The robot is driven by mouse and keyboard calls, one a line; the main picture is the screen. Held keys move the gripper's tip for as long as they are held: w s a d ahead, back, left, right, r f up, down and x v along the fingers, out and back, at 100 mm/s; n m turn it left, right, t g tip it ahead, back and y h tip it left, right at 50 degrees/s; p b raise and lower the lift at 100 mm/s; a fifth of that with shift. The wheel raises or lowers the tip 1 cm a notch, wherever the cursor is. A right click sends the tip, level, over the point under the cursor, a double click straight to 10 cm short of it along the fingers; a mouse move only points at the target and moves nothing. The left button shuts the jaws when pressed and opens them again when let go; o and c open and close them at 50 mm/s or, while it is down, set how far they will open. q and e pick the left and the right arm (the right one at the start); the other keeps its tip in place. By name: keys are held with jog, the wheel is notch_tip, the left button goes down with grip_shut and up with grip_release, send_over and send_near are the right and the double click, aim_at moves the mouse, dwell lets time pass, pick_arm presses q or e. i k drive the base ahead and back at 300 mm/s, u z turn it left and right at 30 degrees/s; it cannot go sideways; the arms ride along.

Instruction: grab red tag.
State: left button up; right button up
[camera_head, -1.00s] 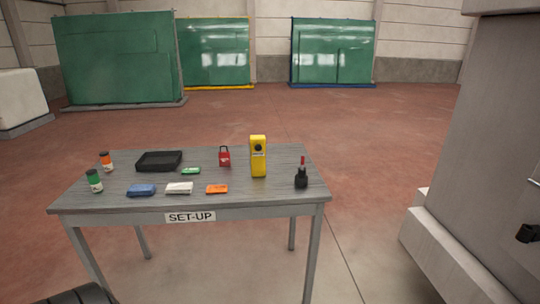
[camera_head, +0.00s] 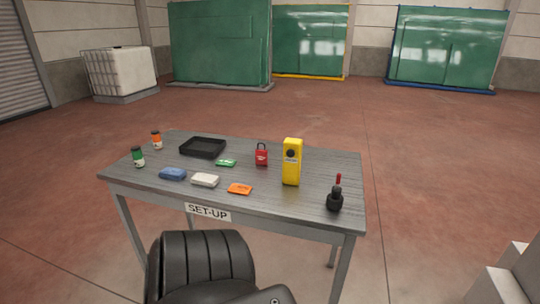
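A small red tag shaped like a padlock, with a dark shackle (camera_head: 261,156), stands on the grey set-up table (camera_head: 313,209), toward the back and right of the middle. A yellow upright device (camera_head: 292,163) stands just to its right, and a small green block (camera_head: 226,163) lies to its left. Neither gripper shows in the head view.
A black tray (camera_head: 203,148), blue block (camera_head: 173,174), white block (camera_head: 205,180), orange block (camera_head: 240,189), green-labelled jar (camera_head: 138,157), orange-labelled jar (camera_head: 156,140) and black bottle with red tip (camera_head: 335,199) share the table. A grey machine (camera_head: 510,272) stands at the lower right.

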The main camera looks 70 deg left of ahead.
aim_at(261, 154)
jog(key=u, duration=0.5)
jog(key=i, duration=0.8)
jog(key=u, duration=0.75)
